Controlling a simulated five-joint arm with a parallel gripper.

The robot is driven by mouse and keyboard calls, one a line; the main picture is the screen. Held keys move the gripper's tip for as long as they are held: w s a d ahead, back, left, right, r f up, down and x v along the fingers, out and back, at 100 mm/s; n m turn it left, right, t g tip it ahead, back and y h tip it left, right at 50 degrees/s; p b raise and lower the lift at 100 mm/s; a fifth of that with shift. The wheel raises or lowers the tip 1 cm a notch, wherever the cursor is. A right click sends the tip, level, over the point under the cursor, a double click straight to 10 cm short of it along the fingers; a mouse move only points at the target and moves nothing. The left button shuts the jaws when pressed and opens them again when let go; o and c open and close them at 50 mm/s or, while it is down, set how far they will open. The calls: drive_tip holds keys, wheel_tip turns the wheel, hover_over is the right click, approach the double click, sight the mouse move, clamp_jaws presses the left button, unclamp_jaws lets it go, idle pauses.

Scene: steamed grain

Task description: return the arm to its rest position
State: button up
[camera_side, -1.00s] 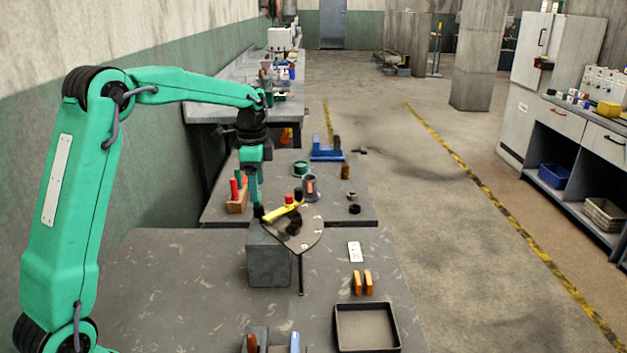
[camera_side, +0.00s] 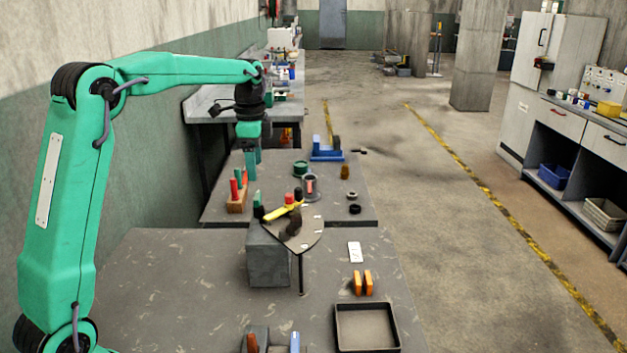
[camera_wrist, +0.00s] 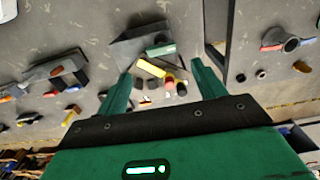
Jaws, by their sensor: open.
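My gripper (camera_side: 252,163) hangs from my green arm above the worktable in the side view, jaws pointing down. It is open and appears empty. In the wrist view its two green fingers (camera_wrist: 160,88) stand wide apart, with free space between them. A yellow piece (camera_side: 281,212) and several small red, black and green pieces lie on top. The yellow piece (camera_wrist: 151,68) also shows between the fingers in the wrist view, apart from them.
A black tray (camera_side: 341,338), two orange pieces (camera_side: 363,284) and a white card (camera_side: 355,252) are on the near table (camera_side: 160,290). A blue fixture (camera_side: 327,152) and a wooden holder with upright pieces (camera_side: 236,203) stand farther back.

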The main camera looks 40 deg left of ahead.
drive_tip(key=s+d+r+n+t, duration=0.25)
drive_tip(key=s+d, duration=0.35)
drive_tip(key=s, duration=0.3)
drive_tip(key=s+d+r+n+t, duration=0.1)
drive_tip(key=s+d+n+t, duration=0.1)
drive_tip(key=s+d+n, duration=0.5)
drive_tip(key=s+d+f+t, duration=0.1)
drive_tip(key=s+f, duration=0.3)
drive_tip(key=s, duration=0.5)
drive_tip(key=shift+d, duration=0.2)
drive_tip(key=shift+f+m, duration=0.1)
drive_tip(key=shift+m, duration=0.15)
